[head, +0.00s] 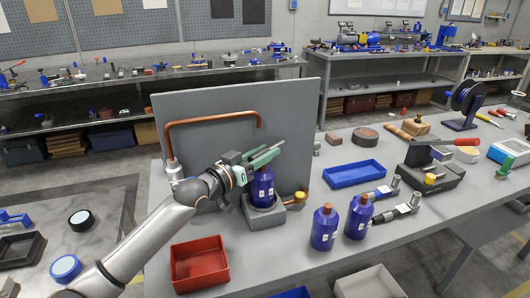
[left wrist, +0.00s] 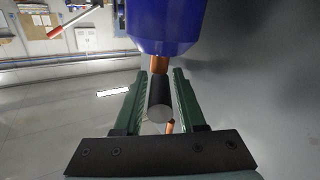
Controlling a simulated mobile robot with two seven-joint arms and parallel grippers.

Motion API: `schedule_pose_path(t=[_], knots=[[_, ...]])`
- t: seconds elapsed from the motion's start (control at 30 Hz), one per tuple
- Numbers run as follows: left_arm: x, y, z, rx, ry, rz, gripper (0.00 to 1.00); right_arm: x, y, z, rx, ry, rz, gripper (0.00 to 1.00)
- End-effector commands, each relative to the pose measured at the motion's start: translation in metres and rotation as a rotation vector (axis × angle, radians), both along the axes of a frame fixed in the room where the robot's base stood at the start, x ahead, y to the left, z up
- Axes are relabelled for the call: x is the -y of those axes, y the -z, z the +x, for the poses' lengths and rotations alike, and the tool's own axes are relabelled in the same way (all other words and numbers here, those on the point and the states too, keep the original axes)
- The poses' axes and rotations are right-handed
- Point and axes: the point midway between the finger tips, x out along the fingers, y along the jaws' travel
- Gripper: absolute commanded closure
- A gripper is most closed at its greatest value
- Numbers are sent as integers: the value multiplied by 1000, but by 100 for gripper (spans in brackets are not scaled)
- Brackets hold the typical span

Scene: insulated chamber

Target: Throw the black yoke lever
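The black yoke lever (left wrist: 160,92) shows in the left wrist view as a short dark cylinder with a pale grey end face, below the copper neck of a blue bottle (left wrist: 165,25). My left gripper (left wrist: 160,88) has its two green fingers on either side of the lever, with narrow gaps; it looks open. In the head view my left gripper (head: 264,156) is at the top of the blue bottle (head: 263,188), which stands in a grey holder (head: 265,217). The lever is hidden there. My right gripper is not in view.
A grey upright panel (head: 225,110) with a bent copper pipe (head: 212,121) stands behind the bottle. A red bin (head: 200,263) lies in front. Two more blue bottles, one at the front (head: 324,228), and a blue tray (head: 354,173) are to the right.

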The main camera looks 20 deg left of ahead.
Motion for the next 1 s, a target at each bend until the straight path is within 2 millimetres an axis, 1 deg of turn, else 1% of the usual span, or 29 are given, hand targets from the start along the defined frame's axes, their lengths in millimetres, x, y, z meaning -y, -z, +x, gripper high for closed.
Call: schedule_pose_path(t=[0.3, 0.37, 0.67, 1.0], knots=[[1, 0, 3, 0, 0, 1, 60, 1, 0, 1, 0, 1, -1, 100], [1, 0, 2, 0, 0, 1, 66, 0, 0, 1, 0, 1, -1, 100], [1, 0, 2, 0, 0, 1, 100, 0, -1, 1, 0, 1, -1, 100], [1, 0, 2, 0, 0, 1, 100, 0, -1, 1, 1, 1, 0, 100]])
